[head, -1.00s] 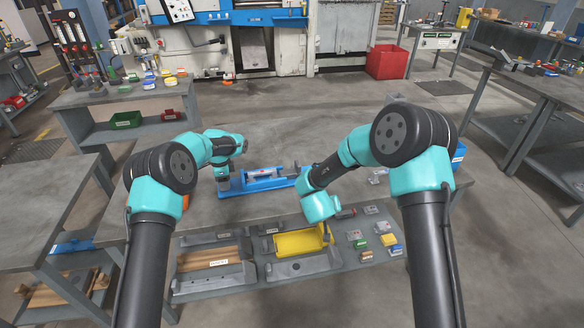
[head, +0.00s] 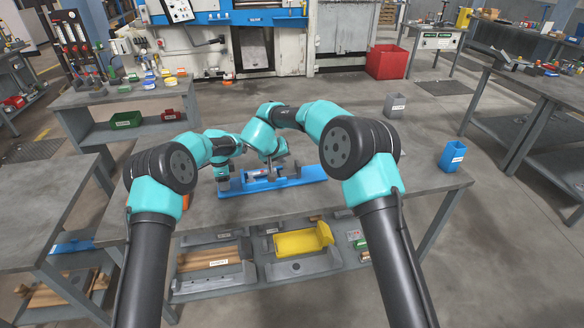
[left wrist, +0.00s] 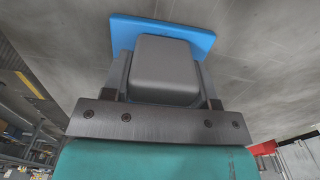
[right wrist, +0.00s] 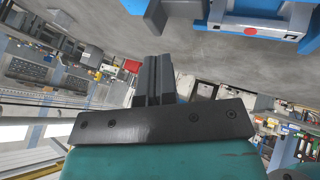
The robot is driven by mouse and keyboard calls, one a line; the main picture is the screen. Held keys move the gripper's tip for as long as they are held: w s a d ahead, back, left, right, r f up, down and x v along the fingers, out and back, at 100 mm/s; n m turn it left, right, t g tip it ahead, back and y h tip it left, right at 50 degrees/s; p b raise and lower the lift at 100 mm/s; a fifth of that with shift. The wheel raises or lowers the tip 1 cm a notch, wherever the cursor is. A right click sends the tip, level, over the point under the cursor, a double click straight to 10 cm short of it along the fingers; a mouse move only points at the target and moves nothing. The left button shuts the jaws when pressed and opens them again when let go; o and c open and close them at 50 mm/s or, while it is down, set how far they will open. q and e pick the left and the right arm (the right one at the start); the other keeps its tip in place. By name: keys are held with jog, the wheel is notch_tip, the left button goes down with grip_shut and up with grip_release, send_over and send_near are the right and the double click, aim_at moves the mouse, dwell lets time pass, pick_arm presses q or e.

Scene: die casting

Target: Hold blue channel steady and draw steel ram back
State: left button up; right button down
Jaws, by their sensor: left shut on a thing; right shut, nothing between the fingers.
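The blue channel (head: 312,174) lies lengthwise across the workbench, with steel parts along it. My left gripper (head: 222,186) is at its left end. In the left wrist view my left gripper (left wrist: 165,88) is shut on a grey rounded block (left wrist: 165,68) standing on the blue channel (left wrist: 125,32). My right gripper (head: 270,173) is over the channel's middle, close to the steel parts. In the right wrist view its fingers (right wrist: 158,75) are together and empty, with the blue channel (right wrist: 255,22) at upper right. The steel ram is mostly hidden behind my right arm and gripper.
A grey bin (head: 395,105) and a blue bin (head: 453,156) stand on the bench's right side. A yellow tray (head: 300,242) and grey trays lie on the shelf below. The bench between channel and bins is clear.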

aim_at(297, 170)
jog(key=shift+f, duration=0.1)
jog(key=x, duration=1)
jog(key=shift+d, duration=0.15)
dwell(0.3)
